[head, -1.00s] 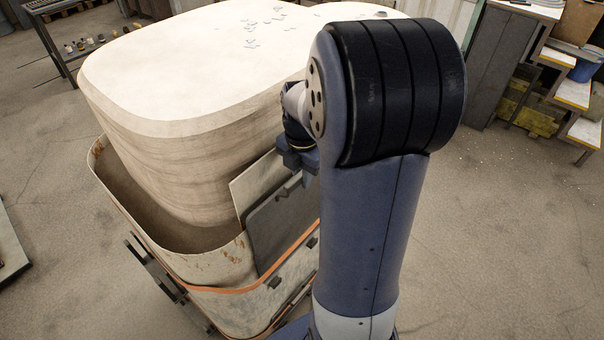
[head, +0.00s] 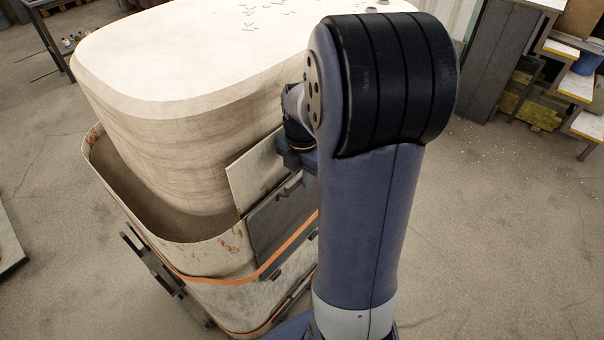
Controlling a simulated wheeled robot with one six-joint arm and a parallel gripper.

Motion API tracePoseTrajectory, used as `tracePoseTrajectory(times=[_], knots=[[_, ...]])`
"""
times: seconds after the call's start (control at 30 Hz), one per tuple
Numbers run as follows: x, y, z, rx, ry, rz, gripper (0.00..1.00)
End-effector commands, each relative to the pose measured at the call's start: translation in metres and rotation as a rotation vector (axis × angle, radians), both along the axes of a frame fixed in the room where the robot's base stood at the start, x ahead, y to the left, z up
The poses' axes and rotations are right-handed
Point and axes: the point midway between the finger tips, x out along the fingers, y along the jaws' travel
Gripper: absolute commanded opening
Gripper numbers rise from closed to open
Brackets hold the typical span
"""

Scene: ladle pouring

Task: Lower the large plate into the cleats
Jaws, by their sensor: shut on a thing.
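The dark grey large plate (head: 277,222) stands nearly upright against the near right outer wall of the rusty cream container (head: 205,252). A small handle (head: 290,187) shows near its top edge. My gripper (head: 303,172) is at that handle, shut on the plate, though its fingers are partly hidden by my arm. Small dark brackets that look like the cleats (head: 275,273) sit on the wall by the plate's lower edge. I cannot tell whether the plate's lower edge is inside them. The plate's right side is hidden behind my arm.
A huge pale rounded block (head: 190,75) rises out of the container. A thin beige panel (head: 254,168) stands above the rim just behind the plate. An orange band (head: 215,283) runs around the container. Shelves (head: 575,85) stand at the far right; the floor on the right is clear.

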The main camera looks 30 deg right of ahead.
Motion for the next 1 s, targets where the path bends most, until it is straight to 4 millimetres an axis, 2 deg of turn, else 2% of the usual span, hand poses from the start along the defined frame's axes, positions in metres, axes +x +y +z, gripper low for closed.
tracePoseTrajectory(times=[1.0], knots=[[0.0011, -0.0002, -0.0062, -0.001, -0.005, 0.0, 0.0]])
